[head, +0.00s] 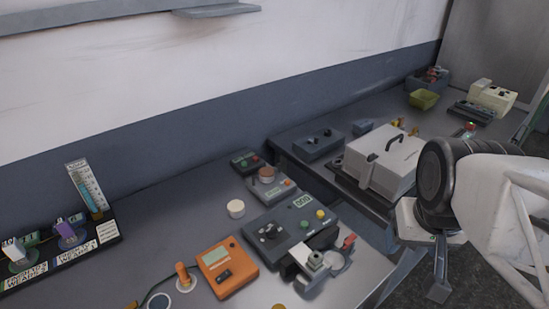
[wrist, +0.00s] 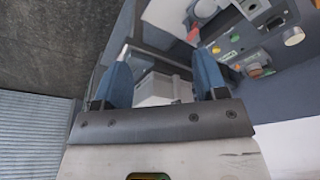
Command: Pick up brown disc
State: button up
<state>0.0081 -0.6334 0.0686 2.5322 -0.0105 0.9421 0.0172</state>
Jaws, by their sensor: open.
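The brown disc (head: 267,172) is a small, short round piece. It sits on top of a small grey device (head: 272,190) with a light blue display, near the back of the left table in the head view. My gripper (head: 439,272) is far to its right, beside the right table and pointing downward. In the wrist view my gripper (wrist: 160,60) shows two blue fingers spread apart with nothing held between them.
A cream disc (head: 236,208) lies left of the device. A grey control box (head: 290,232) and an orange meter (head: 227,266) stand in front. A large white box (head: 385,160) with a black handle stands on the right table, near my arm. A gap separates the tables.

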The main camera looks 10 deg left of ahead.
jog(key=shift+o, duration=1.2)
jog(key=w+a+f+n+h, duration=0.1)
jog(key=w+a+n+h, duration=0.1)
jog(key=w+a+n, duration=0.4)
jog(key=w+a+f+n+h, duration=0.2)
jog(key=w+n+h, duration=0.1)
jog(key=w, duration=0.5)
jog(key=w+a+f+n+h, duration=0.1)
jog(key=w+a+n+h, duration=0.1)
jog(key=w+a+n, duration=0.4)
jog(key=w+a+f+n+t+h, duration=0.1)
jog(key=w+a+f+n+t, duration=0.1)
jog(key=a, duration=0.5)
jog(key=w+a+f+n+t+h, duration=0.1)
jog(key=w+a+f+n, duration=0.3)
jog(key=a, duration=0.4)
jog(key=w+a+f+n+t+h, duration=0.1)
jog(key=w+a+f+n+t, duration=0.2)
jog(key=a, duration=0.5)
jog(key=shift+w+f+n, duration=0.3)
jog(key=shift+w+n, duration=0.3)
jog(key=shift+w+f+n, duration=0.25)
jog(key=shift+w+n, duration=0.3)
jog(key=shift+n, duration=0.05)
